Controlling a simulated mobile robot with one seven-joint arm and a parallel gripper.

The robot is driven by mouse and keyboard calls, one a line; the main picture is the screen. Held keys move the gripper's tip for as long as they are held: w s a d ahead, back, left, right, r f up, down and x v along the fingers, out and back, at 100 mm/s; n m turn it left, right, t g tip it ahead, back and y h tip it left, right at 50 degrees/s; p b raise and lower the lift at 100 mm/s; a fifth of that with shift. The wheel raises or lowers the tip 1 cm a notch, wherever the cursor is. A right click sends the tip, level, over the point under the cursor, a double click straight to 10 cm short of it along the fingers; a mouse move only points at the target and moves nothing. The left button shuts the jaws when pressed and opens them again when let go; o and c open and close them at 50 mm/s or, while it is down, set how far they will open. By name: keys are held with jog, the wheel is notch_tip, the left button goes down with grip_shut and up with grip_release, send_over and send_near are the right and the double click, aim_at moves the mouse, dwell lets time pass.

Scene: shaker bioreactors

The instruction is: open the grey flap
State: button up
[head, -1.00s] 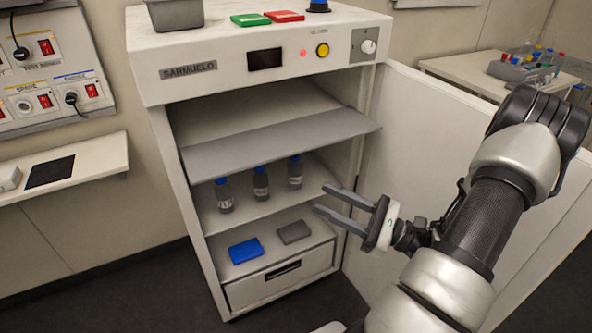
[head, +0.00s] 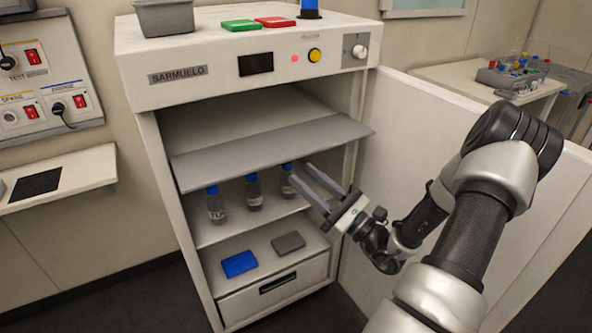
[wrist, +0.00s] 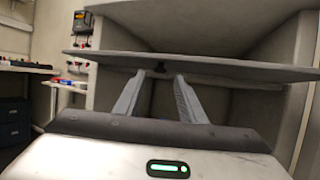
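The grey flap (head: 270,150) is a flat panel across the upper opening of the white cabinet, sticking out at the front. In the wrist view the flap (wrist: 215,68) is seen nearly edge-on, spanning the picture ahead of my fingers. My gripper (head: 299,173) is open and empty, just below the flap's front right edge in the head view. In the wrist view, my gripper (wrist: 159,77) points at the flap. I cannot tell whether the fingers touch it.
Several blue-capped bottles (head: 254,192) stand on the shelf below the flap, the right one close behind my fingers in the picture. A blue box (head: 239,264) and a grey box (head: 288,243) lie lower. The open cabinet door (head: 450,120) stands to the right, behind my arm.

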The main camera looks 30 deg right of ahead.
aim_at(290, 163)
jog(key=shift+x, duration=2)
grip_shut()
